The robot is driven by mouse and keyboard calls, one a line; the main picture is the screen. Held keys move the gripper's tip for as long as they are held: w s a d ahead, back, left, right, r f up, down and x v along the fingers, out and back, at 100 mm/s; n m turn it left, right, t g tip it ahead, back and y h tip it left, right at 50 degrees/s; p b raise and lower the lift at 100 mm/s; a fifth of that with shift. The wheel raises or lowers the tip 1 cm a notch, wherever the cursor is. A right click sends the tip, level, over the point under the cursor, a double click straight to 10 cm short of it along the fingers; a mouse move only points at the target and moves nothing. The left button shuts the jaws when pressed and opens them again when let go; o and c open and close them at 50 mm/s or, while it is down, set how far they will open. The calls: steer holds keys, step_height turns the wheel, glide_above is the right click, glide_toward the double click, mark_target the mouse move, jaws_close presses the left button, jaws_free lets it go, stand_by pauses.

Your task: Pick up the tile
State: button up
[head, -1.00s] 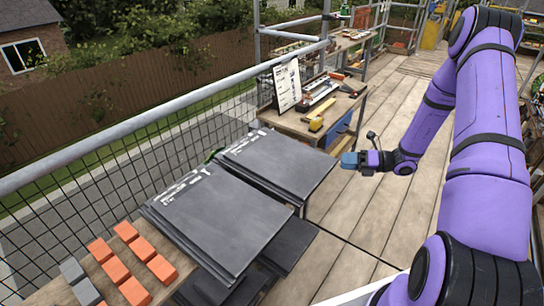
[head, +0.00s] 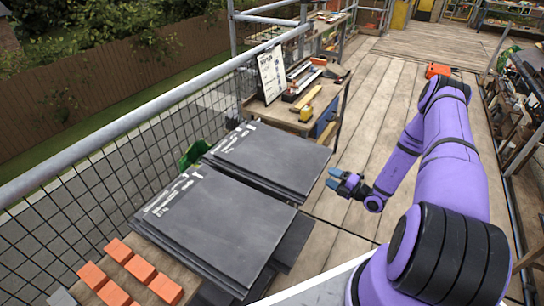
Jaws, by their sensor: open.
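Dark grey flat tiles lie in two stacks in the head view. The nearer tile stack (head: 220,225) is at the lower middle, its top tile bearing white writing at its upper left. The farther tile stack (head: 268,160) is just behind it, also with white marks. My gripper (head: 338,179) has blue fingertips and is open and empty. It hangs to the right of the farther stack, apart from it, over the walkway planks. Which tile is the one named cannot be told.
Orange blocks (head: 118,252) sit on the wooden board at lower left. A workbench (head: 297,118) with tools and a leaning sign (head: 271,74) stands beyond the stacks. A guard rail (head: 120,125) with mesh runs along the left.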

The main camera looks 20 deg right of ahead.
mark_target(314, 169)
steer(key=shift+x, duration=4)
steer(key=shift+s+a, duration=0.1)
jaws_close()
steer(key=shift+r, duration=0.1)
